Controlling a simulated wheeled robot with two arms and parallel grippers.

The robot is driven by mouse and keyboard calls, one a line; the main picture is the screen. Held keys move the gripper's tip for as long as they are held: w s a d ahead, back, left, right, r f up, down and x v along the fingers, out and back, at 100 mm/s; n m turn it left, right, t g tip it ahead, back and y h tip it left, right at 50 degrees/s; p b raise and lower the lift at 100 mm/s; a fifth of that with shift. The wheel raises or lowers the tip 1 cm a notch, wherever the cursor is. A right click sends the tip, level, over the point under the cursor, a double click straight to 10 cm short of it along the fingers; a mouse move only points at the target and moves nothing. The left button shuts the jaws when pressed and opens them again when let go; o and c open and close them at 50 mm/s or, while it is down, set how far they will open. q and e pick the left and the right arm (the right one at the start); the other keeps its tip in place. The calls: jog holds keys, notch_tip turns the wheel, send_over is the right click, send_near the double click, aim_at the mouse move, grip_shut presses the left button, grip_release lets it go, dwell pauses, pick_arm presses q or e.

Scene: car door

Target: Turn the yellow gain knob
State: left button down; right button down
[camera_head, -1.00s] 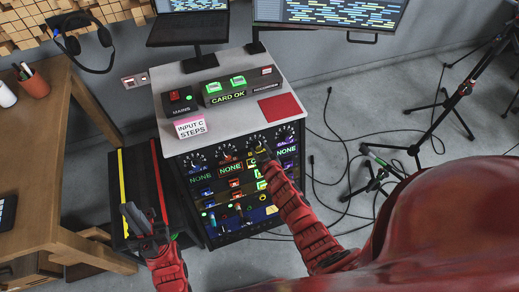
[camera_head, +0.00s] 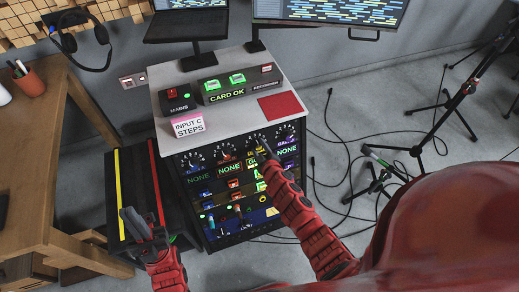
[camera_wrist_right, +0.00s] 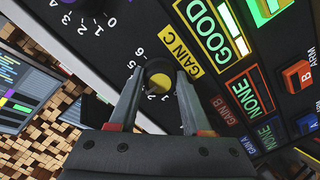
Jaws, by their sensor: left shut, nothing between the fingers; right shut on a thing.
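The yellow gain knob (camera_wrist_right: 159,82) is round with a dark rim and sits beside the yellow GAIN C label (camera_wrist_right: 180,49) and a numbered dial scale. My right gripper (camera_wrist_right: 158,78) is shut on the knob, one finger on each side. In the head view my right gripper (camera_head: 264,152) reaches the upper front panel and hides most of that knob. The green GOOD display (camera_wrist_right: 208,28) is lit beside the label, with a tall bar meter. My left gripper (camera_head: 136,222) is shut and empty, left of the rack and above the dark case.
Other gain knobs (camera_head: 226,151) sit along the same panel row, with NONE displays below several of them. The grey rack top (camera_head: 225,118) holds switch boxes and a pink INPUT C STEPS sign (camera_head: 188,125).

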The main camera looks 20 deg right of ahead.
dwell(0.4)
jog(key=shift+c, duration=1.8)
grip_release()
jog(key=b+v, duration=0.1)
jog(key=v, duration=1.6)
jog(key=shift+s, duration=0.2)
jog(key=shift+r, duration=0.1)
